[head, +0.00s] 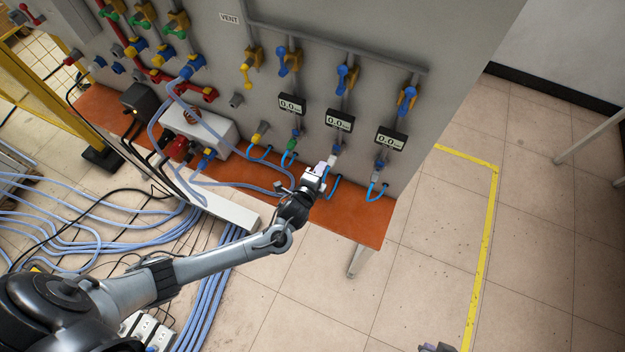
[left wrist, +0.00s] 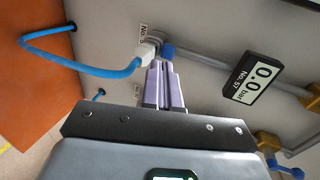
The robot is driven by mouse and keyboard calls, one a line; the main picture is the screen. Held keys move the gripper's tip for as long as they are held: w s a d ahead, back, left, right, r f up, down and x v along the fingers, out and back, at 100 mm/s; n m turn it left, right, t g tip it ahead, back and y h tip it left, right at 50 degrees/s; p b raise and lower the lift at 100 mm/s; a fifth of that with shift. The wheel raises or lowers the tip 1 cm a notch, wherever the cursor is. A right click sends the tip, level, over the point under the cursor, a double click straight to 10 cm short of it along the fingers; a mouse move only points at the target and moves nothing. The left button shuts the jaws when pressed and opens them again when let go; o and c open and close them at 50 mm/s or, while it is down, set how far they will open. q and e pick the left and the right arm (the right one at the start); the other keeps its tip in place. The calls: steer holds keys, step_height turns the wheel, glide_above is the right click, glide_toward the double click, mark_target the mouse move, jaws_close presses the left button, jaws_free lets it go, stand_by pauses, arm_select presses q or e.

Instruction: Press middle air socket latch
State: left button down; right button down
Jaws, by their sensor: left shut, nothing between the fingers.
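The middle air socket (head: 334,157) sits low on the grey panel below the middle pressure gauge (head: 339,120). In the left wrist view it shows as a white fitting (left wrist: 149,47) with a blue hose, beside a blue latch part (left wrist: 168,50). My left gripper (head: 324,167) is shut and empty, with its purple fingers (left wrist: 161,64) pointing at the socket. The fingertips are right at the fitting and blue part; I cannot tell whether they touch. A small part of what seems to be my right gripper (head: 437,347) shows at the bottom edge.
Sockets with blue hoses flank the middle one, at left (head: 292,145) and right (head: 379,172). Blue-handled valves (head: 346,77) stick out above the gauges. An orange shelf (head: 350,222) runs below.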

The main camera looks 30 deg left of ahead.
arm_select(q)
steer(key=shift+v, duration=2.9)
steer(key=shift+f, duration=0.1)
